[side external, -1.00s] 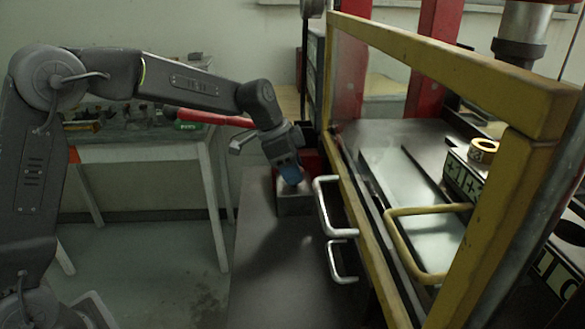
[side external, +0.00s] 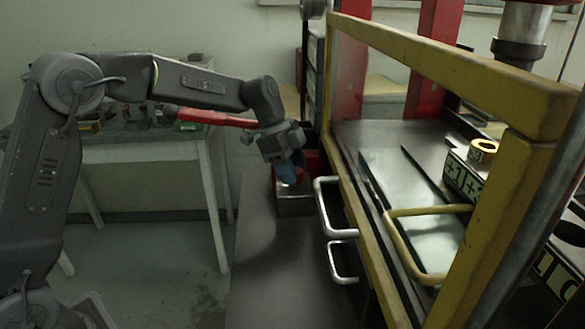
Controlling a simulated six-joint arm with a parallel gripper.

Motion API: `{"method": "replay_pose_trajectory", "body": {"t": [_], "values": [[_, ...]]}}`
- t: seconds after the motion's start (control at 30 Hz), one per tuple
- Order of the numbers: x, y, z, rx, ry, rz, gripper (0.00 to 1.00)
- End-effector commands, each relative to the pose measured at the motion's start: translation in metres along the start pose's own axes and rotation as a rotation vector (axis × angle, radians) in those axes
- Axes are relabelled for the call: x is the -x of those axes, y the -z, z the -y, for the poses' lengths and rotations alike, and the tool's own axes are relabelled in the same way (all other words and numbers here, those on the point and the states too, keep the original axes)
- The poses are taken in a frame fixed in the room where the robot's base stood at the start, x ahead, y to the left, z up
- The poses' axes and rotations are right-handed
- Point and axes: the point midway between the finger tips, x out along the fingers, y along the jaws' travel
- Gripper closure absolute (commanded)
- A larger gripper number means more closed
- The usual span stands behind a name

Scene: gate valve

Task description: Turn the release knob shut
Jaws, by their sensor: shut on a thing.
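My gripper (side external: 288,172) is at the small grey metal box (side external: 294,204) on the dark bench top, beside the yellow frame. Its blue-grey fingers point down at the top of the box. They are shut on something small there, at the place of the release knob. The knob itself is hidden by the fingers and too small to make out. A red part (side external: 311,160) shows just behind the gripper.
The yellow press frame (side external: 450,75) stands close on the right, with pale handles (side external: 338,235) sticking out toward the bench. A red lever (side external: 213,117) passes behind my wrist. A cluttered table (side external: 150,150) stands behind. The front bench top (side external: 275,275) is clear.

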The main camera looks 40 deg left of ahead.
Motion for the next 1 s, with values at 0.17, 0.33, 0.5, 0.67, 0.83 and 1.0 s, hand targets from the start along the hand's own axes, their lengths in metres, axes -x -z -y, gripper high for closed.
{"method": "replay_pose_trajectory", "body": {"t": [0.17,0.33,0.5,0.67,0.83,1.0], "values": [[0.0,0.0,0.0,-0.003,0.002,0.001,0.8],[0.0,0.0,0.0,-0.002,0.002,0.001,0.44],[0.0,0.0,0.0,-0.001,0.001,0.0,0.3],[0.0,0.0,0.0,0.0,0.001,0.0,0.3],[0.007,0.0,0.0,0.0,0.002,0.0,0.3],[0.036,0.0,0.001,0.001,0.006,-0.001,0.3]]}}
